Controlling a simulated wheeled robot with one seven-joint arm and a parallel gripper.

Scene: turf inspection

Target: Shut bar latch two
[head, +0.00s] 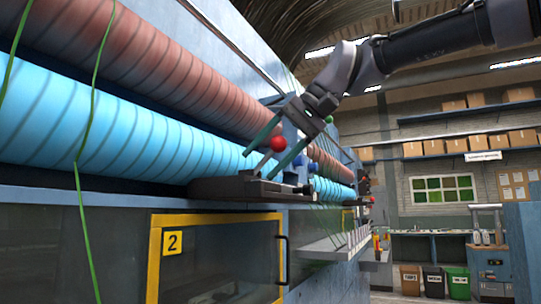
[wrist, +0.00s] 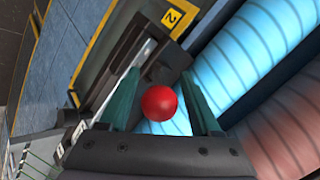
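The latch at door two has a red ball knob (head: 278,143) on a short lever that rises tilted from a dark base (head: 225,188). The base sits on the ledge above the yellow-framed door marked 2 (head: 172,243). My gripper (head: 273,147) is open, with its two green fingers on either side of the red knob. In the wrist view the red knob (wrist: 159,103) lies between the fingers (wrist: 160,88), with no clear grip on it. A pale metal bar (wrist: 133,66) runs behind the left finger. Whether either finger touches the knob cannot be told.
A blue roller (head: 120,130) and a red roller (head: 150,65) run along the machine behind the latch. Blue knobs (head: 311,167) stand close to the right of my gripper. A green cord (head: 88,150) hangs at the left.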

